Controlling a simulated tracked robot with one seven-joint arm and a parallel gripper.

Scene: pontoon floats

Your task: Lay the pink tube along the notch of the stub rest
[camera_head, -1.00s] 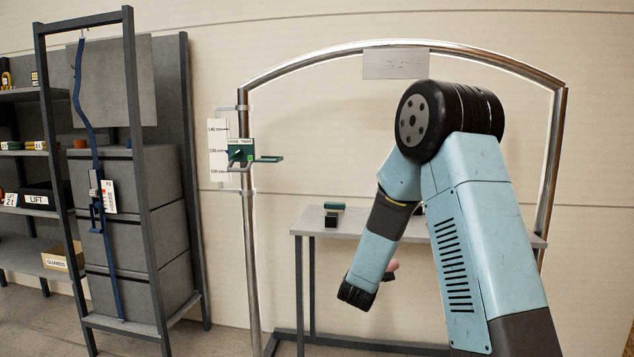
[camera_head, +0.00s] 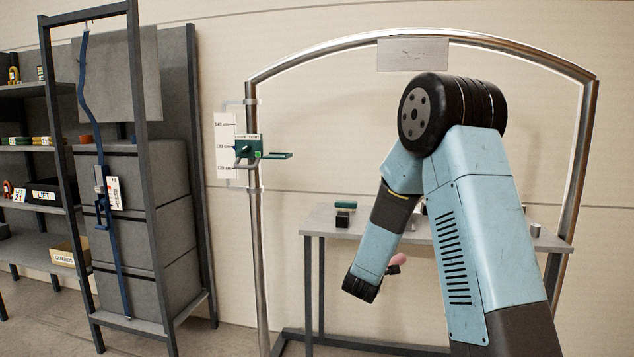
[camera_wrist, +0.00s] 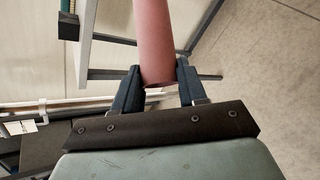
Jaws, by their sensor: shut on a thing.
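The pink tube (camera_wrist: 154,38) is held between the two dark fingers of my gripper (camera_wrist: 158,84) in the wrist view, and it extends away past the top of that picture. In the head view only a short pink piece of the tube (camera_head: 398,260) shows beside my forearm, in front of the table and below its top. My gripper (camera_head: 393,270) is mostly hidden there by my arm. I cannot make out the stub rest for sure. A small dark block (camera_head: 343,218) stands at the table's left end, and my arm hides the middle of the tabletop.
The grey table (camera_head: 322,222) stands under a metal arch (camera_head: 262,280). A green bracket (camera_head: 262,154) juts out from the arch's left post. A dark rack (camera_head: 143,180) with grey boxes stands at left. Open floor shows beside the table in the wrist view (camera_wrist: 270,80).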

